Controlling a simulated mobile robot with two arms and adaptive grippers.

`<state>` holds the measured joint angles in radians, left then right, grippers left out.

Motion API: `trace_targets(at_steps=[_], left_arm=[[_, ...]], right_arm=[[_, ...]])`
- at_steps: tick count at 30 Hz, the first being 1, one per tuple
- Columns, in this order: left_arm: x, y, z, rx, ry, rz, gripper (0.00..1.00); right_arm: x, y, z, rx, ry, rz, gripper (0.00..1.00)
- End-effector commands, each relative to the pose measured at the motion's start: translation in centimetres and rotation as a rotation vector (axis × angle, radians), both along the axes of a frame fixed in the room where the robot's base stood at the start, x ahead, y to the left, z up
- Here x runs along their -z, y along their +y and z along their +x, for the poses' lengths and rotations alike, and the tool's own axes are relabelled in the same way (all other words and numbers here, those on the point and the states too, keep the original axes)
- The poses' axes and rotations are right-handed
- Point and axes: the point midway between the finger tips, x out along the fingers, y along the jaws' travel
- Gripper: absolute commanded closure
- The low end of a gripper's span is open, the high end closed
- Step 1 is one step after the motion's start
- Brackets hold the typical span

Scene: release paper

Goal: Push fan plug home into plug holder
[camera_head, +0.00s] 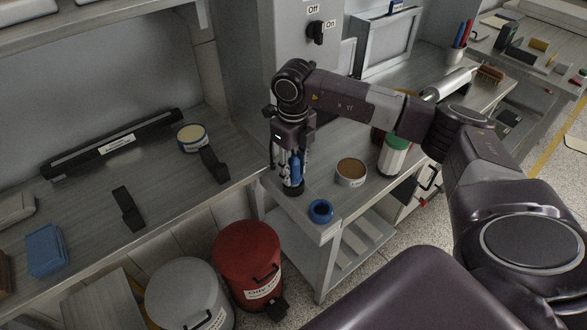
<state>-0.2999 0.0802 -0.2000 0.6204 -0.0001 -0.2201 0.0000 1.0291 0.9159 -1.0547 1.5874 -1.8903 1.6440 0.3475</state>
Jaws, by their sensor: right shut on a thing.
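My right gripper (290,178) points down over the front corner of the grey bench in the middle. It is shut on a narrow blue piece (295,166), which looks like the fan plug; the fingers hide part of it. A dark round base at the fingertips is too small to tell apart from the gripper, so I cannot tell how deep the plug sits in a holder. A short blue ring (320,211) with a dark opening stands just to the right, apart from the gripper; I cannot tell whether it is the plug holder. My left gripper is not in view.
An open round tin (351,173) and a white bottle with a green top (394,156) stand right of the gripper. A switch cabinet (295,45) rises behind. Red (247,260) and grey (186,290) bins stand below the bench.

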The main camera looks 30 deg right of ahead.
Motion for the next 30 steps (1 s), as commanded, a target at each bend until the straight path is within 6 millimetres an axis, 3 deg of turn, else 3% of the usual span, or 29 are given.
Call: trace_targets(at_steps=[6, 7, 12, 23, 30], left_arm=[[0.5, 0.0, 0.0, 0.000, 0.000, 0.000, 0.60], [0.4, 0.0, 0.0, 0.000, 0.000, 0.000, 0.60], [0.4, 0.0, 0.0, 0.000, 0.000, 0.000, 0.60], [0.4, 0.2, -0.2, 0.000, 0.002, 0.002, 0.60], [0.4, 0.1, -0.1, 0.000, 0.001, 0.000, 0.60]], right_arm=[[0.6, 0.0, 0.0, 0.000, -0.001, 0.000, 0.97], [0.5, 0.0, 0.0, 0.000, -0.001, 0.000, 0.65], [0.5, 0.0, 0.0, 0.000, -0.001, 0.000, 0.48], [-0.2, 0.0, 0.1, 0.000, -0.002, 0.000, 0.48], [-4.5, 0.0, 0.2, -0.001, -0.006, 0.000, 0.48]])
